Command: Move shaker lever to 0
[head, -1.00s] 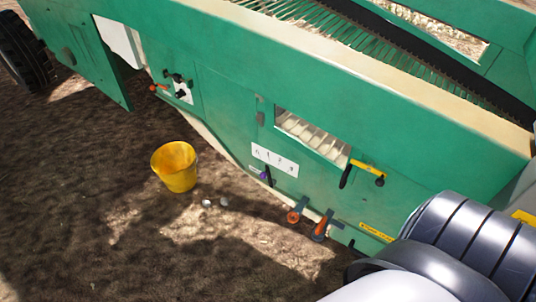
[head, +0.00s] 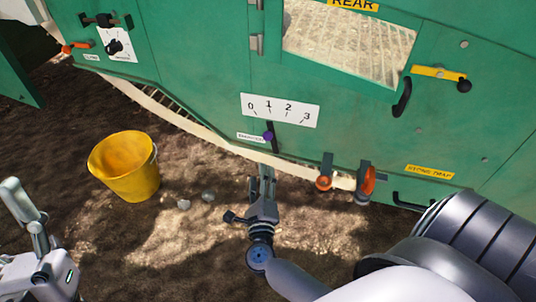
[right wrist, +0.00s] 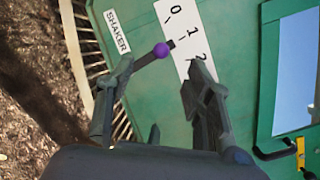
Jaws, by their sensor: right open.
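The shaker lever (head: 268,136) is a dark bar with a purple knob on the green machine panel, beside a small white label. In the right wrist view the label reads SHAKER (right wrist: 117,31), and the lever (right wrist: 161,50) points about at the 1 mark. A white scale plate (head: 281,111) numbered 0 to 3 sits just above it. My right gripper (head: 265,172) is open below the lever in the head view. In the right wrist view its fingers (right wrist: 161,68) are spread either side of the knob, not closed on it.
Orange-tipped levers (head: 323,182) stick out right of my right gripper. A yellow-plated lever (head: 440,74) is higher on the right. A yellow bucket (head: 124,167) stands on the soil at left, with small round objects (head: 208,195) nearby.

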